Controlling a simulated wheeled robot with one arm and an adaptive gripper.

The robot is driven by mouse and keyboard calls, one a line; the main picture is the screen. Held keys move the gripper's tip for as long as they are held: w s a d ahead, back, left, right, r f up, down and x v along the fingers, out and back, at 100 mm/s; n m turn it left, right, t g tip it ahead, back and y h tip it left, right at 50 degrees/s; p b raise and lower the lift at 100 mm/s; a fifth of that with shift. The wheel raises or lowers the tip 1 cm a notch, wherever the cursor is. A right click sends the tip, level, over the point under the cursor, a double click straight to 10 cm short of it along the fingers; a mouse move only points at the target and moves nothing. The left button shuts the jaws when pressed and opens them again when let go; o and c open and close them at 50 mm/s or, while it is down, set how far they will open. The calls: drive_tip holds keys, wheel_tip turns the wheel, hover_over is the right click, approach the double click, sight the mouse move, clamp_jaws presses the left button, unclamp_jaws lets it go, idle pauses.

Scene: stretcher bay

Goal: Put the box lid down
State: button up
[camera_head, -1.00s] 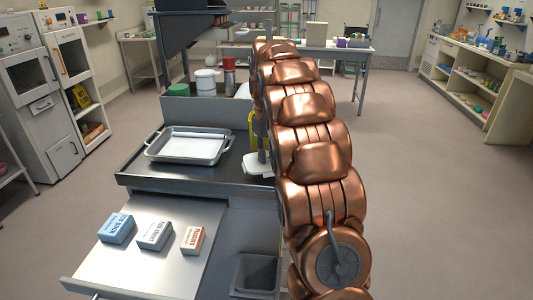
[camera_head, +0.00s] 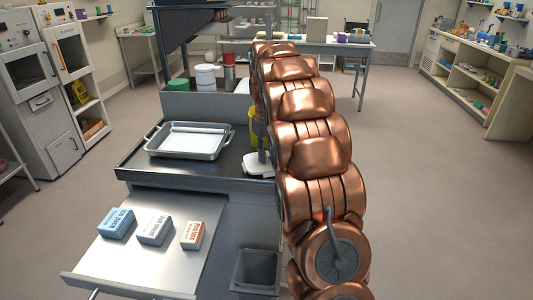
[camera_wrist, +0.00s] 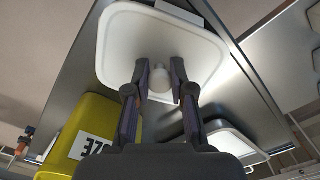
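The yellow box (camera_wrist: 80,135), with black letters ending in "ZE", stands beside the lid in the wrist view. In the head view my arm mostly hides the box (camera_head: 252,122).
A metal tray (camera_head: 216,151) is on the cart top left of the lid. Blue, grey-white and orange-white cartons (camera_head: 116,223) lie on the lower shelf (camera_head: 172,270). A grey bin (camera_head: 257,268) is at its right. White and green tubs (camera_head: 205,77) stand behind.

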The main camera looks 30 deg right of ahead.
sight(267, 152)
drive_tip(key=o, duration=0.5)
drive_tip(key=shift+c, duration=0.2)
drive_tip(key=shift+r+p, duration=0.4)
drive_tip(key=shift+r, duration=0.2)
drive_tip(key=shift+w+r+b, duration=0.1)
drive_tip(key=shift+r+b, duration=0.9)
drive_tip(key=shift+r, duration=2.35)
wheel_tip(267, 152, up, 6)
drive_tip(key=p, duration=0.3)
drive_tip(key=shift+f+p, duration=0.25)
drive_tip(key=shift+p, duration=0.1)
drive_tip(key=shift+a, duration=0.1)
